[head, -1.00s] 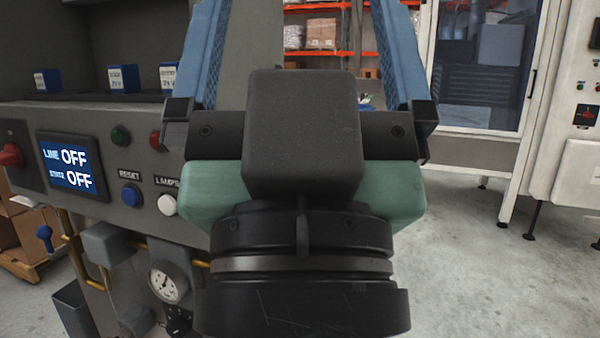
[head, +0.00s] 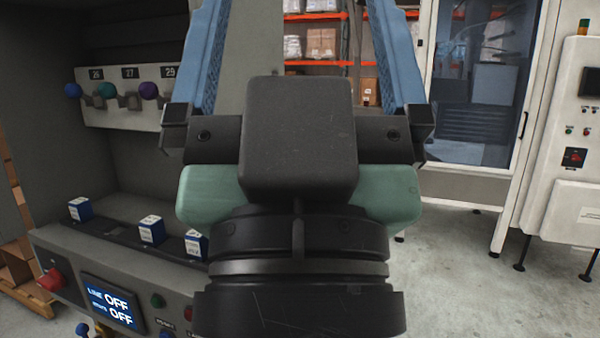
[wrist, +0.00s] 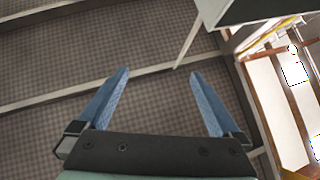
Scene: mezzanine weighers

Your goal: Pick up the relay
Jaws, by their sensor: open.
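Three small blue blocks with white tops stand apart in a row on the dark ledge of the grey machine in the head view: a left one (head: 80,208), a middle one (head: 151,229) and a right one (head: 195,244), partly hidden by my gripper. They look like relays; their labels are too small to read. My gripper (wrist: 160,73) is open and empty, with its two blue fingers spread wide. In the head view its fingers point up past the top edge, to the right of the blocks. The wrist view shows no block.
A panel of coloured knobs (head: 120,98) hangs above the ledge. Below the ledge, a display (head: 112,302) reads OFF beside a red knob (head: 52,279). A glass-doored cabinet (head: 475,90) and orange-beamed shelves (head: 318,68) stand behind.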

